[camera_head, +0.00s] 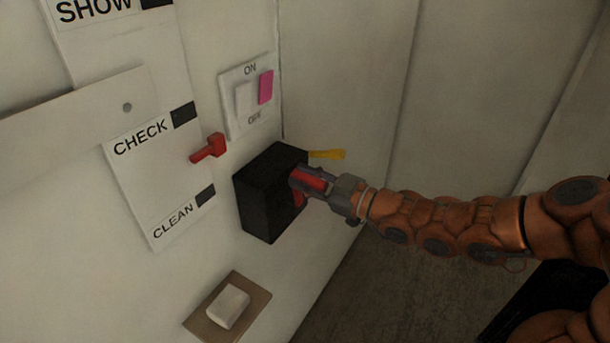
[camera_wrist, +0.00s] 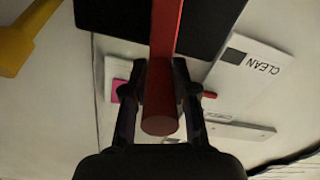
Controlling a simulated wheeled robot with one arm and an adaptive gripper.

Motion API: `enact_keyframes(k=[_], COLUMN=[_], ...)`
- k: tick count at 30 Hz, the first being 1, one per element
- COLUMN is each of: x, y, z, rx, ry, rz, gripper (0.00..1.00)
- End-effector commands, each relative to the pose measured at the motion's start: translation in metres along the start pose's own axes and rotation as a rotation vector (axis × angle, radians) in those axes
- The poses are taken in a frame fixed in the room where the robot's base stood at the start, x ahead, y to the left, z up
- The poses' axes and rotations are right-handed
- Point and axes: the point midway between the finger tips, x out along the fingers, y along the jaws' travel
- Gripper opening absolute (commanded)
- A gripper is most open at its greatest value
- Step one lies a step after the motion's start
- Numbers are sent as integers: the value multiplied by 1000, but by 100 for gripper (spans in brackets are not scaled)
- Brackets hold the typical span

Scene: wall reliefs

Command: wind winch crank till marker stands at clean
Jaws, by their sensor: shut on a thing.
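The winch is a black box (camera_head: 268,195) on the white wall, with a red crank handle (camera_head: 312,179). My gripper (camera_head: 316,184) is shut on the handle. In the wrist view the red handle (camera_wrist: 160,122) lies between the two fingers (camera_wrist: 157,82). The scale board has a CHECK label (camera_head: 140,140) above and a CLEAN label (camera_head: 173,220) below, which also shows in the wrist view (camera_wrist: 262,62). The red marker (camera_head: 208,149) stands between the black CHECK mark (camera_head: 184,113) and the black CLEAN mark (camera_head: 205,196).
An ON/OFF switch plate (camera_head: 240,98) with a pink rocker (camera_head: 265,87) is above the winch. A yellow lever (camera_head: 328,154) sticks out behind the box. A white block on a brown plate (camera_head: 208,321) is below. A light panel (camera_head: 75,110) crosses the board at left.

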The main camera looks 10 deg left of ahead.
Motion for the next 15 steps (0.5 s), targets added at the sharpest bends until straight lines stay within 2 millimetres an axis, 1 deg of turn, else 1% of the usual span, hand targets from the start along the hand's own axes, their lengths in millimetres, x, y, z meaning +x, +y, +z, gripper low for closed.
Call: enact_keyframes(k=[11, 12, 15], x=[-2, -2, -1], y=[3, 3, 2], z=[1, 1, 1], rx=[2, 2, 2], ry=[-3, -4, -3], rz=[7, 7, 6], gripper=[0, 30, 41])
